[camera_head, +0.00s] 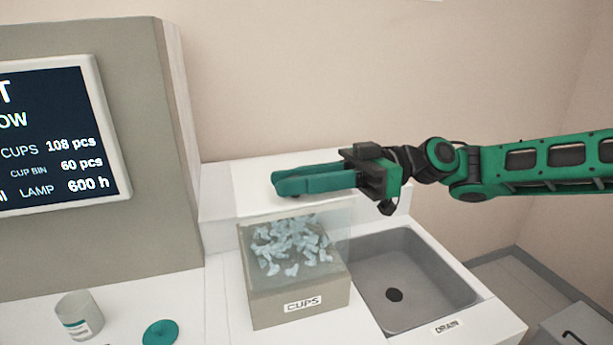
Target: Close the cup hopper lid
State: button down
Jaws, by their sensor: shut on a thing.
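The cup hopper (301,303) is a grey-beige box labelled CUPS, standing on the white counter left of the sink. Several pale blue pieces lie inside it. A clear, see-through lid panel (341,240) shows faintly over the back and right of the hopper; its edges are hard to make out, and I cannot tell its exact angle. My gripper (283,184) reaches in from the right above the hopper's back, with its green fingers pointing left. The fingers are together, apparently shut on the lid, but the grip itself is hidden.
A sink (410,275) labelled DRAIN lies right of the hopper. A tall cabinet with a screen (55,135) stands at left. A clear jar (78,316) and a teal disc (160,333) are at front left. A white ledge (250,190) runs behind the hopper.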

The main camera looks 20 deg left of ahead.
jog(key=shift+w+f, duration=0.15)
jog(key=shift+f, duration=0.2)
jog(key=c, duration=1.7)
grip_release()
jog(key=shift+o, duration=0.7)
jog(key=shift+r, duration=0.1)
jog(key=v, duration=1.1)
jog(key=shift+a, duration=0.1)
